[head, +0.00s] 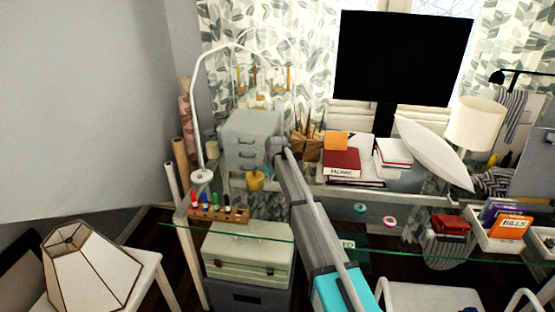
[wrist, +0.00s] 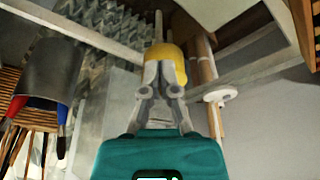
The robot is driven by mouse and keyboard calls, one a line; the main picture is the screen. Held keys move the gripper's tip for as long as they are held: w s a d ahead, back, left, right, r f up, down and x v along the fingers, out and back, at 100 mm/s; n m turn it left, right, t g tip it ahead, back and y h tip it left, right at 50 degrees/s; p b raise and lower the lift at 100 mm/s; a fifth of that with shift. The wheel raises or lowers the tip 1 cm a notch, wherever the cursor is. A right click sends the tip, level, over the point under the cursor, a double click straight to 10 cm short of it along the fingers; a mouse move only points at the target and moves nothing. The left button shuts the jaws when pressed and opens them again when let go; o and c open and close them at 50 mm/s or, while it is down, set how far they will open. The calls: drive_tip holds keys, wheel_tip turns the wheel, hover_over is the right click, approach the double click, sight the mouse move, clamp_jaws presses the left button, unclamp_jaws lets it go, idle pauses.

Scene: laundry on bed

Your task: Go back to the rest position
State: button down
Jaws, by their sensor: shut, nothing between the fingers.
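My gripper (wrist: 165,78) is shut and empty in the wrist view, its two grey fingers together beyond the teal housing. A small yellow object (wrist: 166,58) shows just past the fingertips; I cannot tell whether they touch it. In the head view my arm reaches forward over the glass desk, and its far end is close to the grey drawer unit. The fingers are not clear there. A yellow pot (head: 255,181) stands just left of the arm's end.
The glass desk (head: 330,252) holds a marker rack (head: 218,212), a grey drawer unit (head: 250,140), books (head: 341,162) and a monitor (head: 402,60). A white lamp (head: 201,176) stands left of the arm. A green case (head: 247,256) sits below the glass.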

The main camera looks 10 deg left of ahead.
drive_tip(key=s+d+m+g+h, duration=0.1)
drive_tip(key=s+d+m, duration=0.3)
drive_tip(key=s+d, duration=1.2)
drive_tip(key=s+d+m+g+h, duration=0.1)
drive_tip(key=s+d+m, duration=0.3)
drive_tip(key=s+d, duration=1.2)
drive_tip(key=s, duration=0.5)
drive_tip(key=shift+s+d+f+g, duration=0.15)
drive_tip(key=shift+s+f+g, duration=0.1)
drive_tip(key=shift+f+g, duration=0.1)
